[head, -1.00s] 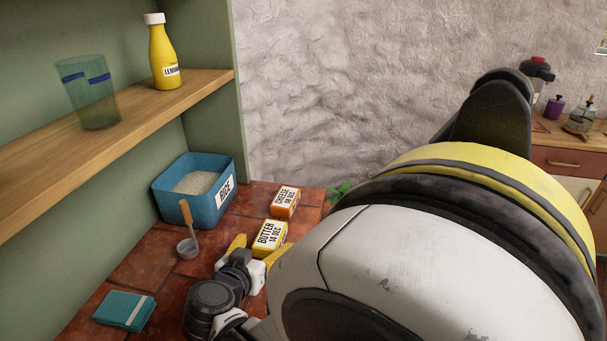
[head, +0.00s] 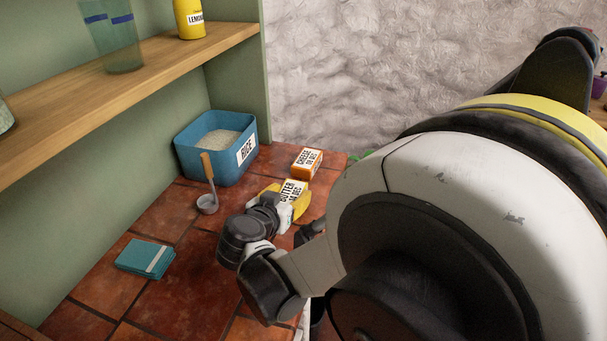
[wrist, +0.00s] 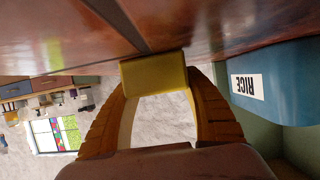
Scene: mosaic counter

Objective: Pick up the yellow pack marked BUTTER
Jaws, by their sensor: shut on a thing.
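The yellow pack marked BUTTER (head: 291,189) is on the right part of the tiled counter in the head view, its label "BUTTER" and a date line partly covered. My gripper (head: 289,197) has its yellow fingers on either side of the pack and is shut on it. In the wrist view the plain yellow pack (wrist: 154,76) sits between the two fingertips (wrist: 155,88), close to the counter surface. I cannot tell whether it touches the counter.
An orange-and-white CHEESE pack (head: 306,163) stands just behind the butter. A blue RICE bin (head: 195,163), a small scoop with a wooden handle (head: 208,203) and a teal folded cloth (head: 146,257) are to the left. A wooden shelf (head: 150,75) overhangs the left side.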

